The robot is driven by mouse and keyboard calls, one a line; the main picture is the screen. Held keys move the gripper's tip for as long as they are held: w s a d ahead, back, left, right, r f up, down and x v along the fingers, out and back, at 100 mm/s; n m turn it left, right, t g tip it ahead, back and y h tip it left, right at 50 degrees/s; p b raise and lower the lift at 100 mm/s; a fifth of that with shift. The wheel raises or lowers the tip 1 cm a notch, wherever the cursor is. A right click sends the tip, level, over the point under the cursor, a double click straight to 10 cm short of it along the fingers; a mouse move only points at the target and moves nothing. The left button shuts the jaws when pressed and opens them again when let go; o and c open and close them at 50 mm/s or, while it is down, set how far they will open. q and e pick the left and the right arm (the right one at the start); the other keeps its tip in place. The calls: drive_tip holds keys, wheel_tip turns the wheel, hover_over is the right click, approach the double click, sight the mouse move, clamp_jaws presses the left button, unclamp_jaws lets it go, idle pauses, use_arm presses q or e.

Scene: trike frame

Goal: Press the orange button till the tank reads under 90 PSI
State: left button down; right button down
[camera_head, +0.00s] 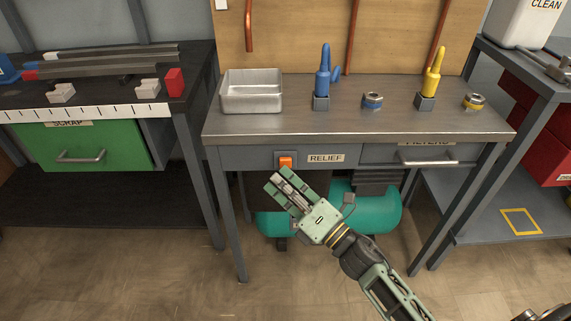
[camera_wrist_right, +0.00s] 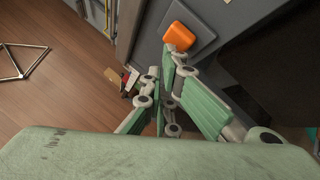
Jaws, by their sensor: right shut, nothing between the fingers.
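The orange button (camera_head: 286,162) sits on the front face of the workbench, just left of the RELIEF label (camera_head: 325,158). My right gripper (camera_head: 277,178) is shut and empty, just below and in front of the button in the head view. In the right wrist view the orange button (camera_wrist_right: 178,36) shows just beyond the fingertips (camera_wrist_right: 170,55); I cannot tell whether they touch it. The teal tank (camera_head: 375,212) lies under the bench, partly hidden by my right arm. No readable pressure gauge shows. My left gripper is not in view.
A drawer (camera_head: 428,156) is at the right of the bench front. A green scrap drawer (camera_head: 85,146) is at left. Open floor lies in front.

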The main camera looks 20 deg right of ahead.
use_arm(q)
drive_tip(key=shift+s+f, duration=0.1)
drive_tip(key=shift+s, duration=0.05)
use_arm(e)
drive_tip(key=shift+w+d, duration=0.1)
drive_tip(key=shift+w, duration=0.15)
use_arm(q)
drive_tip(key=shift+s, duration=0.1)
use_arm(e)
drive_tip(key=shift+w+d, duration=0.1)
drive_tip(key=shift+w, duration=0.15)
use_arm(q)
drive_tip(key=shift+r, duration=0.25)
use_arm(e)
drive_tip(key=shift+s, duration=0.1)
idle(0.6)
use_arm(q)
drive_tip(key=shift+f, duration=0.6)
use_arm(e)
drive_tip(key=shift+s+a, duration=0.3)
drive_tip(key=shift+s, duration=0.5)
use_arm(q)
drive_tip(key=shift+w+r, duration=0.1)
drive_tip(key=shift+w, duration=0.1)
use_arm(e)
drive_tip(key=shift+s, duration=0.1)
